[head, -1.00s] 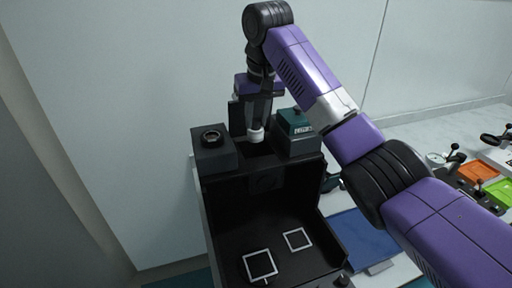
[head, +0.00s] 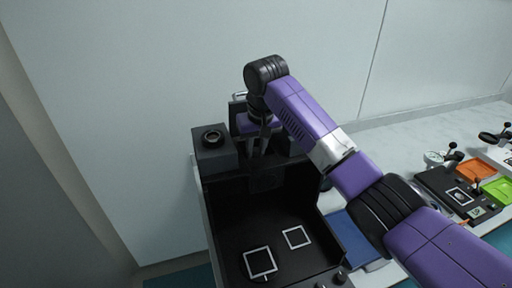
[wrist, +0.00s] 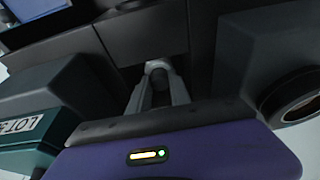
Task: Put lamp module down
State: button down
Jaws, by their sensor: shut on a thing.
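My gripper (head: 257,152) points down at the back of the black open-fronted housing (head: 208,205), between the dark block with a ring (head: 212,140) and the box on the right. In the wrist view my gripper (wrist: 158,95) is shut on a small pale grey rounded piece (wrist: 158,66), which I take for the lamp module. Most of it is hidden by the fingers, and whether it touches the surface below cannot be told. In the head view the fingertips and the piece are low among the dark shapes.
The teal box with a LOT label (wrist: 30,125) stands close on one side of the fingers and the ringed block (wrist: 295,95) on the other. Orange (head: 475,171) and green trays lie at the right.

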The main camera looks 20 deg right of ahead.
jog(key=shift+f, duration=0.1)
jog(key=c, duration=1.2)
grip_release()
jog(key=v, duration=1.2)
